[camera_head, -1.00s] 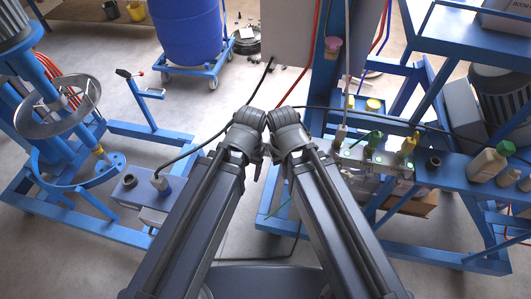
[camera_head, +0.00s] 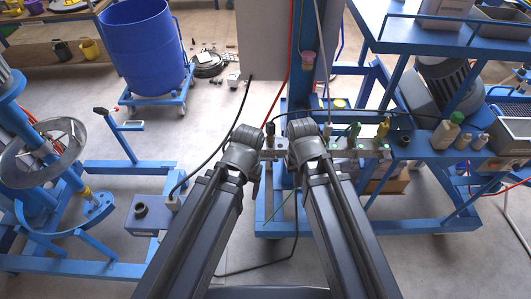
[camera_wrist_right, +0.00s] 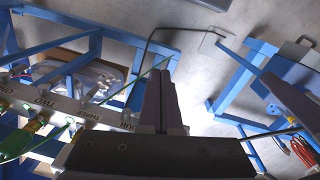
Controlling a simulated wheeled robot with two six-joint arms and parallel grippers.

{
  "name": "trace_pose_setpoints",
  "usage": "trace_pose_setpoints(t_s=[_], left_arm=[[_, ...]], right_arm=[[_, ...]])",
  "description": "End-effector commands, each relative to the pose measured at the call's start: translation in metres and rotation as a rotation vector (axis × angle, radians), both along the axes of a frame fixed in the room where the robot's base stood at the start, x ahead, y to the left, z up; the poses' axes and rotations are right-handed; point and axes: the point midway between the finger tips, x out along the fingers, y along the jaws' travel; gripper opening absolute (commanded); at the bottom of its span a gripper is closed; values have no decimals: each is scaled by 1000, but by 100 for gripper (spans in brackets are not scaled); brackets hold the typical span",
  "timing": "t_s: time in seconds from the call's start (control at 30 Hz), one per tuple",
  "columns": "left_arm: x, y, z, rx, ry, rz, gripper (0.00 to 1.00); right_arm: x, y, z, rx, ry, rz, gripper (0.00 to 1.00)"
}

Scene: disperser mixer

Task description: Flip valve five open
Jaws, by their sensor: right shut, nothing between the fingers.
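The valve rail (camera_head: 368,150) is a pale grey bar on the blue bench, with several fittings in green (camera_head: 354,133) and yellow (camera_head: 383,128). Its left part is partly hidden behind my right arm. In the right wrist view the rail (camera_wrist_right: 62,107) has upside-down labels; TWO, THREE and FOUR can be made out. I cannot make out a label for valve five; my gripper body covers part of the rail. My right gripper (camera_wrist_right: 162,75) is shut and empty, with its fingers beside the rail's end. My left arm shows in the head view, but its gripper does not.
A blue drum (camera_head: 151,50) stands on a wheeled dolly at the back left. A blue mixer frame (camera_head: 70,265) is at left. Bottles (camera_head: 446,131) stand on the bench at right. A black cable (camera_head: 222,130) runs across near my arms.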

Motion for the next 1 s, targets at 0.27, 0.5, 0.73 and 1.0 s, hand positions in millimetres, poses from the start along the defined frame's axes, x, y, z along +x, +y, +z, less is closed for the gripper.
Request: trace_pose_setpoints(t_s=[0.27, 0.5, 0.73, 1.0], left_arm=[[0, 0, 46, -1, 0, 3, 70], [0, 0, 77, -1, 1, 7, 70], [0, 0, 77, -1, 1, 7, 70], [0, 0, 77, -1, 1, 7, 70]], right_arm=[[25, -22, 46, 25, -35, 7, 0], [78, -3, 79, 15, -92, 428, 0], [109, 53, 80, -38, -113, 946, 0], [123, 93, 81, -86, -120, 1298, 0]])
